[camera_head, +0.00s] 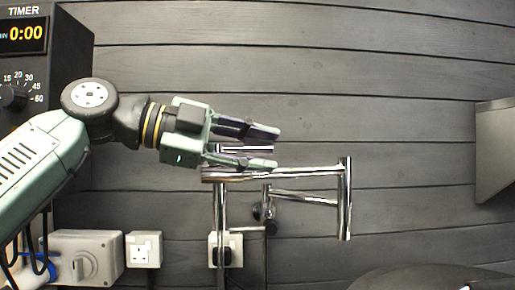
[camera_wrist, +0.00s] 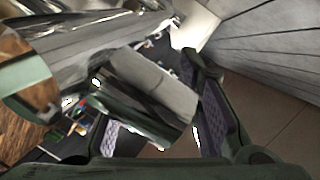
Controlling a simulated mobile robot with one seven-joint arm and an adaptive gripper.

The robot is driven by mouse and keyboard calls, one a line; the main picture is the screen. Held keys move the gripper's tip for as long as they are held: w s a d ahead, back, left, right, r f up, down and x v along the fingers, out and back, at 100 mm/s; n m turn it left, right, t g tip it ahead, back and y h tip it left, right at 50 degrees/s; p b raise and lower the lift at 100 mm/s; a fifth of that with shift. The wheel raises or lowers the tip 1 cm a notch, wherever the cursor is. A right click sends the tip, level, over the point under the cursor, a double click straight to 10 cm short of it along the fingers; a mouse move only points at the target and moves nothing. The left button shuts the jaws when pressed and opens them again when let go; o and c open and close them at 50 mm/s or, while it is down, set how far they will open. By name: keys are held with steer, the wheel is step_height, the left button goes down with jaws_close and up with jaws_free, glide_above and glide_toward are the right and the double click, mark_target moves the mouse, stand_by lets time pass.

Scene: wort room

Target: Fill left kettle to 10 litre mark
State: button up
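My gripper (camera_head: 278,149) reaches in from the left, its two fingers apart and pointing right. It is at the chrome swing tap (camera_head: 300,172), whose horizontal pipe runs just below and behind the fingers. The tap's spout (camera_head: 345,205) hangs down at the right. In the wrist view, a thick shiny metal cylinder (camera_wrist: 155,85), seemingly part of the tap, lies between the spread fingers; I cannot tell whether they touch it. A dark curved rim (camera_head: 430,278) at the lower right may be a kettle. No litre mark or water is visible.
A timer box (camera_head: 35,60) reading 0:00 stands at the left. A rotary switch (camera_head: 86,262) and sockets (camera_head: 143,249) are on the grey plank wall below. A metal panel (camera_head: 497,150) juts in at the right. The wall above the tap is clear.

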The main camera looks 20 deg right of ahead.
steer(key=shift+c, duration=0.2)
jaws_close()
stand_by(0.6)
